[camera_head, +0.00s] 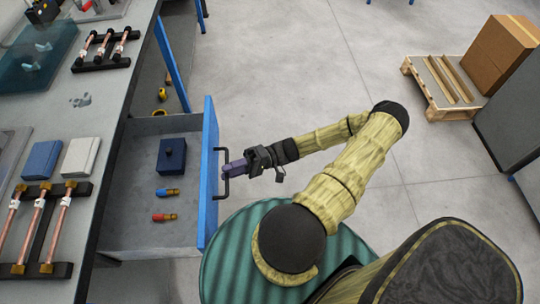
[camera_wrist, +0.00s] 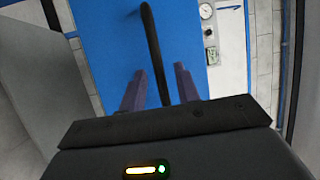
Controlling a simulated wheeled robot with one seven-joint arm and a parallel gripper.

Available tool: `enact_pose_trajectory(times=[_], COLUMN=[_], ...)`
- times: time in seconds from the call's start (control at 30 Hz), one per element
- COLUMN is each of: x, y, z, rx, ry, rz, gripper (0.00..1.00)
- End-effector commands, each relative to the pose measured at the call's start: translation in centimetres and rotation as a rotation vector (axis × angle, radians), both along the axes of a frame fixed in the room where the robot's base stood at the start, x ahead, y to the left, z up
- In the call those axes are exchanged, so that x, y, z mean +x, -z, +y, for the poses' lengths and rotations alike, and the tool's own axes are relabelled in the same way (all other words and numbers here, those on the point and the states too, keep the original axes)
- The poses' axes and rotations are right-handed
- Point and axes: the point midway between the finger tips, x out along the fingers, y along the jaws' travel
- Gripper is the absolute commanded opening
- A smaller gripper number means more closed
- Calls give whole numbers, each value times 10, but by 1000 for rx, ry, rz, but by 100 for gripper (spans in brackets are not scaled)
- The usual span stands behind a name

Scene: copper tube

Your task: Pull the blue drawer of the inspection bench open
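The blue drawer (camera_head: 209,170) stands pulled out from the inspection bench (camera_head: 112,125), its grey inside in plain view. Its black bar handle (camera_head: 218,162) is on the outer face; it also shows in the wrist view (camera_wrist: 151,40). My gripper (camera_head: 231,169) is at the handle from the right. In the wrist view my two purple fingers (camera_wrist: 160,85) stand on either side of the bar, with visible gaps, so they look open around it. Whether either finger touches the bar lower down is hard to tell.
Inside the drawer lie a dark blue box (camera_head: 171,156), a blue-ended fitting (camera_head: 167,192) and a red-ended fitting (camera_head: 164,217). Copper tubes (camera_head: 40,230) rest in black racks on the bench. A pallet (camera_head: 445,90) with cardboard boxes stands far right. Floor beyond the drawer is clear.

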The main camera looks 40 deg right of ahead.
Motion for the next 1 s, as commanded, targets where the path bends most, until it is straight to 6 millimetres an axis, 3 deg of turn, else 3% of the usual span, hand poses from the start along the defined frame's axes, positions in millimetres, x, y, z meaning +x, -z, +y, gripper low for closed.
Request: enact_pose_trajectory(times=[0.7,1.0], x=[-31,-37], y=[28,30], z=[-133,-155], rx=[-4,-2], ry=[1,-2], rz=[1,1], gripper=[32,32])
